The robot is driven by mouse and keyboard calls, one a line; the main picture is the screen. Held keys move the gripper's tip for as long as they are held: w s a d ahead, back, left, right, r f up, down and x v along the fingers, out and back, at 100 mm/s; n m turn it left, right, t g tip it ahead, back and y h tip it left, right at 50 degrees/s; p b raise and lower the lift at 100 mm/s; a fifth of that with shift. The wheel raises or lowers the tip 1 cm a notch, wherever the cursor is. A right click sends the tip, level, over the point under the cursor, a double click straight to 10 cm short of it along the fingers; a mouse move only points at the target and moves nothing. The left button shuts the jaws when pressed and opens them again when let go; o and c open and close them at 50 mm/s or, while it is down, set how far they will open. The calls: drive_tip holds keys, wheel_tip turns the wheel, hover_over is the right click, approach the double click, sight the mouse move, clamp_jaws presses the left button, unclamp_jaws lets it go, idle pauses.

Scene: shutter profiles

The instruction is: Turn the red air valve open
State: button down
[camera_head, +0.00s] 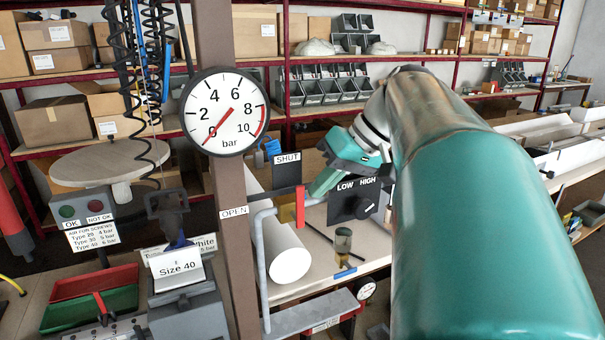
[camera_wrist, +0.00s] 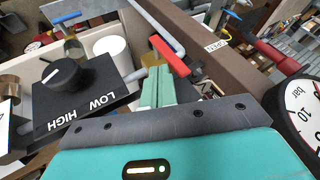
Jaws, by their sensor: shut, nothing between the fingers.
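The red air valve (camera_head: 300,206) is a narrow red lever on a grey pipe (camera_head: 264,260). In the head view it stands upright below a SHUT label (camera_head: 287,157). An OPEN label (camera_head: 233,211) is to its left on the brown post. The lever also shows in the wrist view (camera_wrist: 170,56), just beyond my fingertips. My gripper (camera_head: 313,196) is shut and empty, its green fingers together (camera_wrist: 158,82). The fingertips are right beside the lever; I cannot tell whether they touch it. The pressure gauge (camera_head: 226,111) has its needle at 0.
A black LOW/HIGH knob box (camera_head: 357,203) is close to my gripper on the right. The brown post (camera_head: 236,260) is on the left.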

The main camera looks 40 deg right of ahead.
drive_tip(key=shift+w+a, duration=0.15)
drive_tip(key=shift+a, duration=0.1)
drive_tip(key=shift+w, duration=0.15)
drive_tip(key=shift+a, duration=0.15)
idle(0.4)
